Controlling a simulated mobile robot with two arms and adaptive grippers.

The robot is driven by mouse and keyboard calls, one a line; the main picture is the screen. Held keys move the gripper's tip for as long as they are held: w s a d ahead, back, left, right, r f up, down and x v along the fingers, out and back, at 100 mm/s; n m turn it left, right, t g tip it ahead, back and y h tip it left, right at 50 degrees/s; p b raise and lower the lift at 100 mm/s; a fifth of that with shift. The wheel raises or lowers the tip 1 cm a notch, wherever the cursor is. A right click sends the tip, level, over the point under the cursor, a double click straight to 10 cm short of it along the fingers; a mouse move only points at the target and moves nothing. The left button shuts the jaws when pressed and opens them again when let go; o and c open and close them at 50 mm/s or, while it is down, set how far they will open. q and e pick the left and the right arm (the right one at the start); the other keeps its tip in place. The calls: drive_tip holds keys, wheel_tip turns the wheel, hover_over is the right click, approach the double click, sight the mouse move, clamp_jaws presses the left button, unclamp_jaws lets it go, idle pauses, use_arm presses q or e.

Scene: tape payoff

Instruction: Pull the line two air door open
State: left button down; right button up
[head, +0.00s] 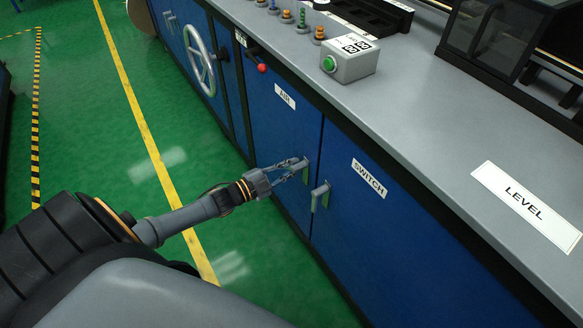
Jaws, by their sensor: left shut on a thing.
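The blue air door (275,126) with its white AIR label (285,96) is in the front of the grey-topped cabinet in the head view. It looks flush with the panels beside it. My left gripper (300,169) is at the right edge of this door, shut on its handle (305,172). The fingers partly hide the handle. My right gripper is not in view.
The blue SWITCH door (365,210) with its own handle (320,196) is directly to the right. A handwheel (199,60) and a red-knobbed lever (262,68) are to the left. A green-button box (350,64) sits on the countertop (430,115). The green floor (110,150) is clear.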

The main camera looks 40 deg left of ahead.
use_arm(q)
drive_tip(key=m, duration=0.3)
drive_tip(key=shift+a+r+m, duration=0.2)
drive_tip(key=shift+r+m, duration=0.1)
drive_tip(key=shift+r, duration=0.1)
drive_tip(key=shift+r+m+p, duration=0.3)
drive_tip(key=shift+m, duration=1.1)
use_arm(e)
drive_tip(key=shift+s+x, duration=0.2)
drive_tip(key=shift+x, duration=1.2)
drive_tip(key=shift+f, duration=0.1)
use_arm(q)
drive_tip(key=shift+a, duration=0.1)
drive_tip(key=s+a+m+g+h+b, duration=0.1)
drive_tip(key=s+a+m+h+b, duration=0.1)
drive_tip(key=s+a, duration=0.8)
drive_tip(key=shift+s+a+m+g+h, duration=0.15)
drive_tip(key=shift+s+m+g+h, duration=0.35)
drive_tip(key=shift+h, duration=0.3)
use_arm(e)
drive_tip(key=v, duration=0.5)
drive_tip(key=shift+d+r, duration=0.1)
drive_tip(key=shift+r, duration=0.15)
